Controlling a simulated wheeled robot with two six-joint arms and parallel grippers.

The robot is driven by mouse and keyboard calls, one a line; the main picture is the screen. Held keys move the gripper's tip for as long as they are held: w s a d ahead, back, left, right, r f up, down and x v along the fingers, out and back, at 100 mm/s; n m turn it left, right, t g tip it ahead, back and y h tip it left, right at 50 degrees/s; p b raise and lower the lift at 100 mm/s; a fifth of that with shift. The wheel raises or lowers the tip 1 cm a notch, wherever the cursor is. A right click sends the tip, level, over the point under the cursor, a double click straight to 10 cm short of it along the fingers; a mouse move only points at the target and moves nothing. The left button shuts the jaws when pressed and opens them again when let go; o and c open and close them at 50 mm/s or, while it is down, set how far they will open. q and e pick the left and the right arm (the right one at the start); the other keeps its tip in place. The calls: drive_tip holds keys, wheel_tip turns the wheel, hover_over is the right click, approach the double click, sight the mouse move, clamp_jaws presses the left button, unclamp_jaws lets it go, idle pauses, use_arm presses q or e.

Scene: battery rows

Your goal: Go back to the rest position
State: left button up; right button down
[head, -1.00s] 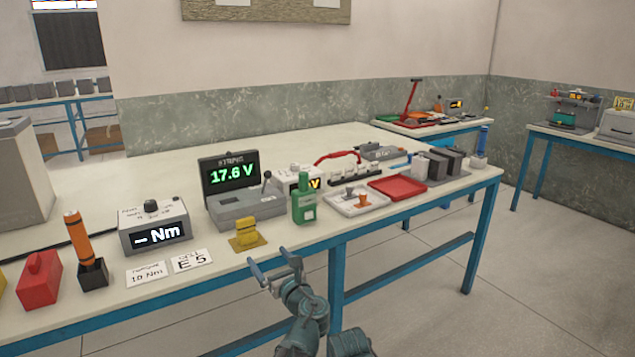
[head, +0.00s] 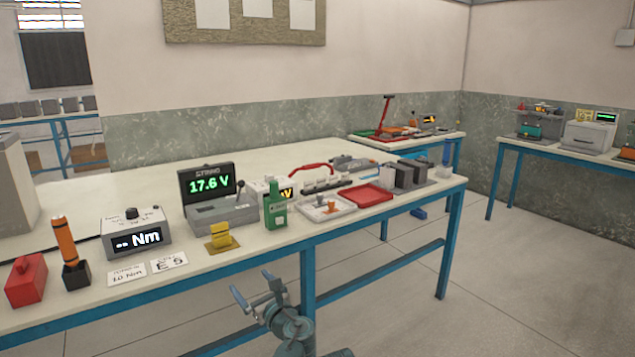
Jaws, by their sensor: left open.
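My left gripper (head: 256,297) is in the lower middle of the head view, in front of the long table's front edge. Its two fingers are apart and nothing is between them. It is clear of the table and touches no object. My right gripper cannot be made out in the head view.
Open floor (head: 490,290) lies to the right.

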use_arm(q)
drive_tip(key=s+a+f+n+g+h, duration=0.2)
drive_tip(key=s+a+f+n+g, duration=0.25)
drive_tip(key=f+n, duration=0.3)
drive_tip(key=s+a+f+n+g+h, duration=0.1)
drive_tip(key=s+a+f+n+g, duration=0.2)
drive_tip(key=s+f+n+g, duration=0.35)
drive_tip(key=s+d+f+n+g+h, duration=0.2)
drive_tip(key=s+d+f+n+h, duration=0.6)
drive_tip(key=n, duration=0.6)
drive_tip(key=s+d+r+m+y+p, duration=0.1)
drive_tip(key=d+r+p, duration=0.4)
drive_tip(key=r+p, duration=0.7)
drive_tip(key=s+d+r+m+g+p, duration=0.1)
drive_tip(key=s+d+r+m+p, duration=0.2)
drive_tip(key=r+p, duration=1)
drive_tip(key=shift+s+d+r+y, duration=0.45)
drive_tip(key=shift+s+d, duration=0.45)
drive_tip(key=shift+s, duration=0.35)
drive_tip(key=shift+c, duration=0.2)
